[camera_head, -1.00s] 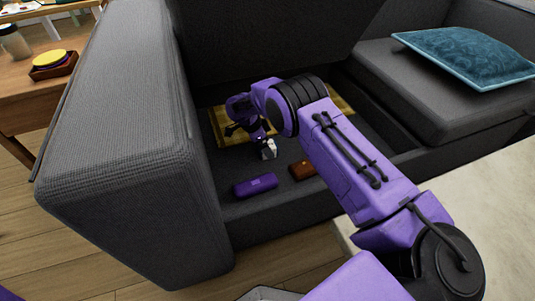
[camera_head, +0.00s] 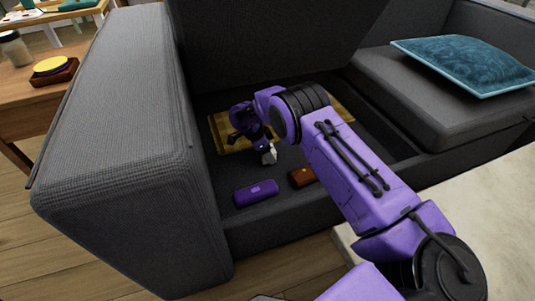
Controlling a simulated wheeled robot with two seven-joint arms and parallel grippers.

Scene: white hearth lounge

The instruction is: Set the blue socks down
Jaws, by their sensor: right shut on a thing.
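My right gripper (camera_head: 268,152) reaches down into the open storage space of the grey sofa (camera_head: 120,160). It is shut, low over the dark floor of that space, and mostly hidden by my own arm. A small pale patch shows at its fingertips, too small to tell whether it is the fingers or what they hold. No blue colour of the socks shows clearly there. I cannot tell whether the held thing touches the floor. My left gripper is not in view.
A purple case (camera_head: 255,193) and a brown leather item (camera_head: 301,177) lie in front of the gripper. A yellow checked cloth (camera_head: 228,142) lies behind it. The sofa arm stands to the left. A teal cushion (camera_head: 465,62) lies on the right seat.

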